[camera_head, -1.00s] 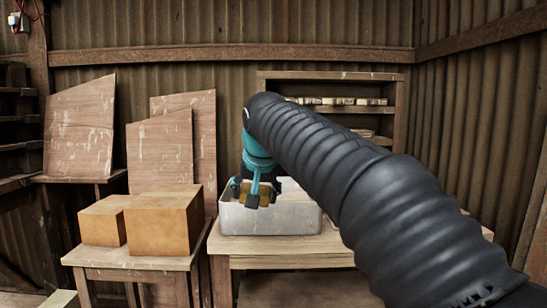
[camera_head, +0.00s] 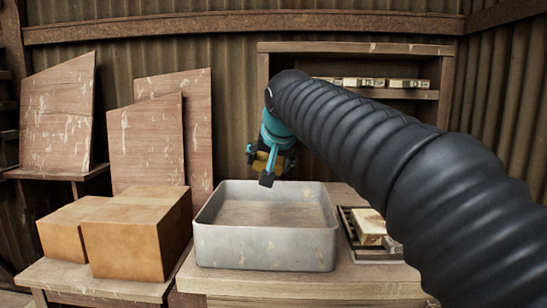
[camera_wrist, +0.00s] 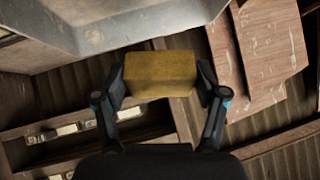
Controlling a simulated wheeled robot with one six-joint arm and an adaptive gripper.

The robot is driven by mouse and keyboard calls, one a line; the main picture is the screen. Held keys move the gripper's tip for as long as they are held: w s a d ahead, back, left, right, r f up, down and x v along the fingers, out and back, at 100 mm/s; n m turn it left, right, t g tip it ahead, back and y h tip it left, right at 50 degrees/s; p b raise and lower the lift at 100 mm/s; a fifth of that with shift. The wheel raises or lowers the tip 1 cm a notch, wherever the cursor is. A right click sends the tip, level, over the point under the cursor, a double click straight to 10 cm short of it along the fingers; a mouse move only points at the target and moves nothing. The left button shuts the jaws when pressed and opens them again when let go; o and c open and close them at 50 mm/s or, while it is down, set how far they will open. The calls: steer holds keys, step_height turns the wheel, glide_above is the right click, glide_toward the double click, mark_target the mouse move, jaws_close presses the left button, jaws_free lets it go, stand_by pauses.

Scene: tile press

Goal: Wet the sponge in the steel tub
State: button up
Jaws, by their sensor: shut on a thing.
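The grey steel tub (camera_head: 262,247) stands on the wooden table. Its inside shows a brownish surface; I cannot tell whether that is water. My gripper (camera_head: 271,165) is above the tub's back rim in the head view, apart from it. It is shut on the yellow sponge (camera_head: 262,160). In the wrist view the sponge (camera_wrist: 160,75) is a dull yellow block between the two fingers of my gripper (camera_wrist: 164,84). The tub's grey wall (camera_wrist: 110,25) shows at the top left there. I cannot tell whether the sponge is wet.
A dark slatted rack (camera_head: 352,237) with a pale block (camera_head: 370,226) is right of the tub, partly behind my arm. Brown boxes (camera_head: 125,240) stand on a lower table at left. Wooden boards (camera_head: 148,145) lean behind. A shelf (camera_head: 440,95) is at the back.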

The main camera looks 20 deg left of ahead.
steer(key=shift+f+b, duration=0.3)
steer(key=shift+f, duration=1.2)
steer(key=shift+s+f+b, duration=0.1)
steer(key=shift+f+b, duration=2.95)
steer(key=shift+f, duration=1)
steer(key=shift+r, duration=0.1)
step_height(320, 180, up, 7)
steer(key=p, duration=0.6)
steer(key=shift+r+p, duration=0.2)
steer(key=shift+p, duration=0.1)
steer(key=shift+r, duration=0.95)
steer(key=shift+r, duration=2)
